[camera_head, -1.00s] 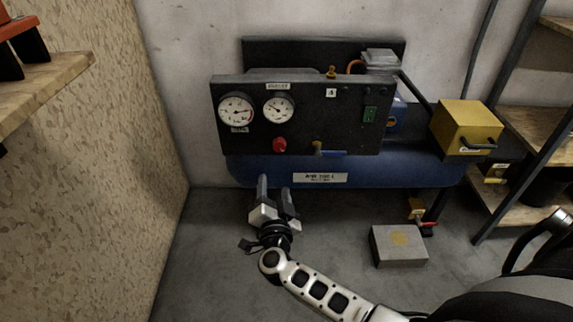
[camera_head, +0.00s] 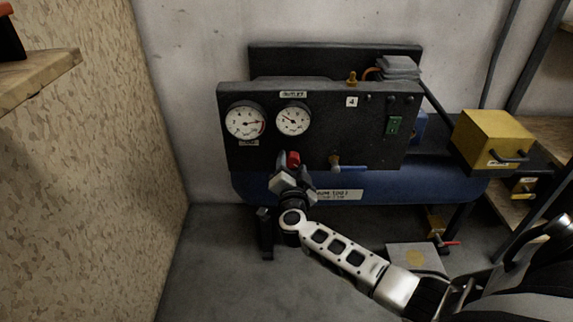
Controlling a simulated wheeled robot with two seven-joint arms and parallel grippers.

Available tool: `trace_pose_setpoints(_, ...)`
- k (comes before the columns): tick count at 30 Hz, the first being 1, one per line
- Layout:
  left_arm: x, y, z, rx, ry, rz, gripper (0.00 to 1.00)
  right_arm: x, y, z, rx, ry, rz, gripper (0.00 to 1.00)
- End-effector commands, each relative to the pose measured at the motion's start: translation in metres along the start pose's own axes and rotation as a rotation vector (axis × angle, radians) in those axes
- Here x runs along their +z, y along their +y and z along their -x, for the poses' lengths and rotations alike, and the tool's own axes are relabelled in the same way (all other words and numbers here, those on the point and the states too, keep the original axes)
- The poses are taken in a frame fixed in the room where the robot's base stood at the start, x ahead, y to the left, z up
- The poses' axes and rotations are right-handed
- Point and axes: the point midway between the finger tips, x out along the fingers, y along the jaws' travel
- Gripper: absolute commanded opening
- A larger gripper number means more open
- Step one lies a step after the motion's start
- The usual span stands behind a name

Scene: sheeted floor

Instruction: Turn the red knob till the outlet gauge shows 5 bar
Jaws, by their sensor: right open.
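The red knob (camera_head: 293,159) is on the lower part of the black panel (camera_head: 340,125), below the outlet gauge (camera_head: 292,119). The outlet gauge is a white dial under a label; its figures are too small to read surely. My right gripper (camera_head: 292,166) is at the knob, its fingers pointing up at the panel with the red knob showing between the fingertips. The jaws are open; whether a finger touches the knob I cannot tell. My left gripper is not in view.
A second gauge (camera_head: 245,121) sits left of the outlet gauge. A blue-handled valve (camera_head: 348,167) is right of the knob. The blue tank (camera_head: 400,188) lies below the panel. A yellow box (camera_head: 490,138) stands at the right; a grey block (camera_head: 415,257) is on the floor.

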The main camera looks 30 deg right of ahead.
Motion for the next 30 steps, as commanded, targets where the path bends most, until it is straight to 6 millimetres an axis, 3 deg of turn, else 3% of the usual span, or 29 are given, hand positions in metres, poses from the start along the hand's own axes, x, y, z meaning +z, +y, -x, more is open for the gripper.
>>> trace_pose_setpoints(11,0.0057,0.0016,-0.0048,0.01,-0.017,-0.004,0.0,-0.002,0.0012,-0.004,0.0,0.001,-0.001,0.55)
trace_pose_setpoints(16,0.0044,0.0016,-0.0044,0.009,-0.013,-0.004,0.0,-0.0019,0.0013,-0.0039,0.0,0.001,-0.001,0.14)
trace_pose_setpoints(17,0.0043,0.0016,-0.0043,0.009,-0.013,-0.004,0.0,-0.0019,0.0014,-0.0039,0.0,0.001,-0.001,0.11)
trace_pose_setpoints(30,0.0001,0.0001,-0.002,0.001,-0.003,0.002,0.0,-0.0017,0.0017,-0.0035,0.003,0.001,-0.079,0.11)
